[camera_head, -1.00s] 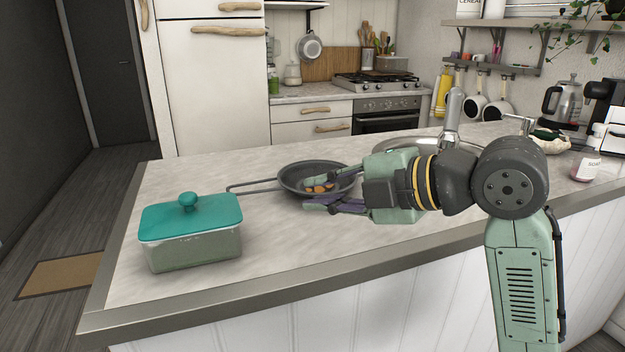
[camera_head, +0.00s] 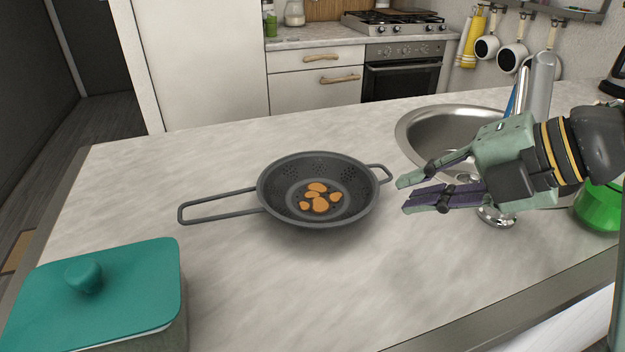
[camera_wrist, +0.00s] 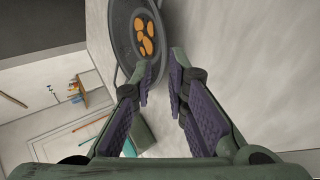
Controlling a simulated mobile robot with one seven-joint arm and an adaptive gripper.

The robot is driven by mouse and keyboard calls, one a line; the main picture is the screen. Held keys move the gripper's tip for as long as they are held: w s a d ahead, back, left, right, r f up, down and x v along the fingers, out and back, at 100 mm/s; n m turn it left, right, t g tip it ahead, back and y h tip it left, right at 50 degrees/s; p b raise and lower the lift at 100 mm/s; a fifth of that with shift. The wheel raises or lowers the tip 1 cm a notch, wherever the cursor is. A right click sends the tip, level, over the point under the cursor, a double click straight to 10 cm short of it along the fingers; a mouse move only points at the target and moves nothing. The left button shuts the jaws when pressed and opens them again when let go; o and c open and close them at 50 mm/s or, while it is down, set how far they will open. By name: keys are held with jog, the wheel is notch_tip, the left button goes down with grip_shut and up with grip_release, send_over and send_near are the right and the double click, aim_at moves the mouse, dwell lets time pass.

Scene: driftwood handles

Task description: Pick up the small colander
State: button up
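The small colander (camera_head: 274,205) is dark grey with holes in its wall, a long loop handle to the left and a short loop handle at the right. It sits upright on the counter and holds several orange-brown pieces (camera_head: 318,198). My gripper (camera_head: 401,197) is to the right of the colander, fingers pointing left at it, open and empty, apart from it. In the wrist view the colander (camera_wrist: 124,42) is at the top, beyond the spread fingertips of my gripper (camera_wrist: 163,62). Its far part is cut off there.
A clear container with a teal lid (camera_head: 135,285) stands at the front left of the counter (camera_head: 290,290). A metal sink (camera_head: 420,118) with a tap lies behind my gripper. A green object (camera_head: 598,208) is at the right.

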aim_at(366, 205)
jog(key=x, duration=0.4)
jog(key=shift+s+a, duration=0.1)
jog(key=shift+s, duration=0.05)
jog(key=x, duration=0.1)
jog(key=p+x, duration=0.1)
jog(key=x, duration=0.1)
jog(key=p+x, duration=0.1)
jog(key=shift+s+a+f, duration=0.1)
jog(key=shift+s+a, duration=0.2)
jog(key=shift+w+a+f, duration=0.25)
jog(key=shift+a+f, duration=0.05)
jog(key=shift+f, duration=0.05)
grip_shut()
jog(key=shift+r, duration=0.1)
notch_tip(366, 205, up, 10)
jog(key=shift+b, duration=0.55)
